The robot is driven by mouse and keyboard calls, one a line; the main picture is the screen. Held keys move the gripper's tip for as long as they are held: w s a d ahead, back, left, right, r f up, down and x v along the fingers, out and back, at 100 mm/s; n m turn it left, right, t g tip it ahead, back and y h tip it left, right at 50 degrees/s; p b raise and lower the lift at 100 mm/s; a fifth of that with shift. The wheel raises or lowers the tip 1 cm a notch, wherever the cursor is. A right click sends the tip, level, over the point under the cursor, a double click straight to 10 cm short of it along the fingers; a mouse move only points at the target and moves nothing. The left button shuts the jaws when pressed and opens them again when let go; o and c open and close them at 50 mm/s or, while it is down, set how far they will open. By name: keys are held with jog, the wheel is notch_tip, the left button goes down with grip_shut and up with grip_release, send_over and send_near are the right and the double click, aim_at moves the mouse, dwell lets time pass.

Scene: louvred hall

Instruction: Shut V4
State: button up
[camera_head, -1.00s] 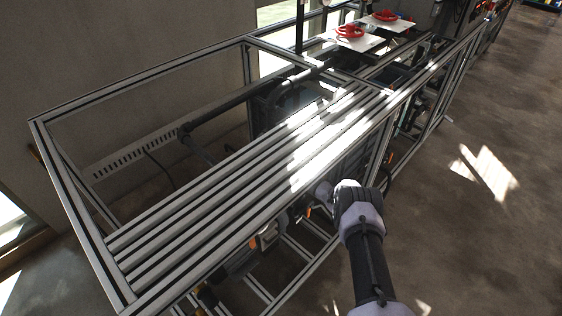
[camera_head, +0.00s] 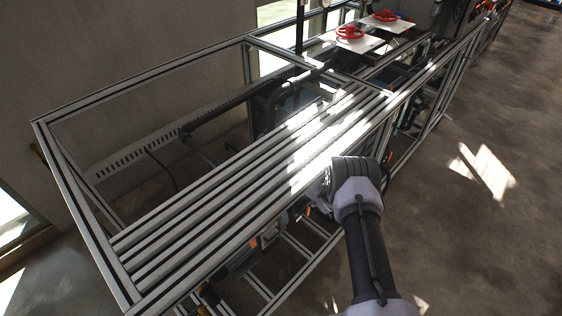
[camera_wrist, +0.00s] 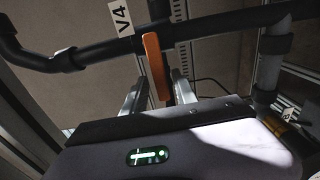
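In the wrist view a white tag reading V4 (camera_wrist: 122,18) hangs on a dark horizontal pipe. Beside it is an orange lever handle (camera_wrist: 155,62), standing nearly upright in the picture and tilted slightly. My gripper (camera_wrist: 161,80) has its two metal fingers apart, one on each side of the handle's lower part. I cannot tell whether either finger touches it. In the head view my wrist (camera_head: 355,178) is at the near side of the frame, and the fingers and V4 handle cannot be made out.
An aluminium frame with slatted bars (camera_head: 230,190) stands beside my arm. Two red handwheels (camera_head: 350,33) sit on white plates at the back. In the wrist view a grey vertical pipe (camera_wrist: 270,60) and brass-coloured fitting (camera_wrist: 287,133) are at right. Open floor (camera_head: 480,230) lies right.

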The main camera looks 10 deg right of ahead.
jog(key=shift+o, duration=0.2)
jog(key=p+v, duration=0.2)
jog(key=v, duration=0.5)
jog(key=shift+p, duration=0.3)
jog(key=shift+d+f, duration=0.1)
